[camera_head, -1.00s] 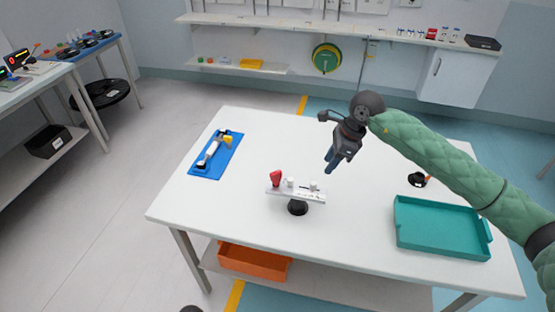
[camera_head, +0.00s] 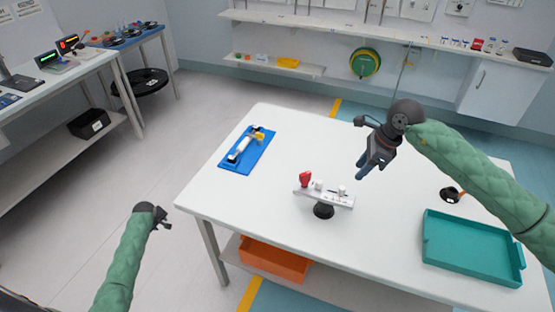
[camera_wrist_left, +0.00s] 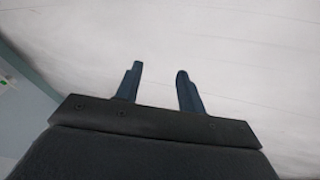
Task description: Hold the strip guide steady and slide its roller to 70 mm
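The strip guide (camera_head: 330,200) is a pale bar with markings on a round black base, on the white table in the head view. A red knob (camera_head: 305,179) stands at its left end. Two small white cylinders stand on the bar; I cannot tell which is the roller, nor read the scale. My right gripper (camera_head: 362,171) hangs above the table, behind and right of the guide, not touching it; its finger gap is unclear. My left gripper (camera_head: 164,221) is left of the table, away from the guide. In the left wrist view its fingers (camera_wrist_left: 158,82) are apart and empty.
The white table (camera_head: 270,190) has a blue mat (camera_head: 230,162) with a tool at left, a teal tray (camera_head: 470,268) at right and a small black round item (camera_head: 449,195) behind the tray. An orange bin (camera_head: 272,262) sits on the lower shelf. Table space around the guide is clear.

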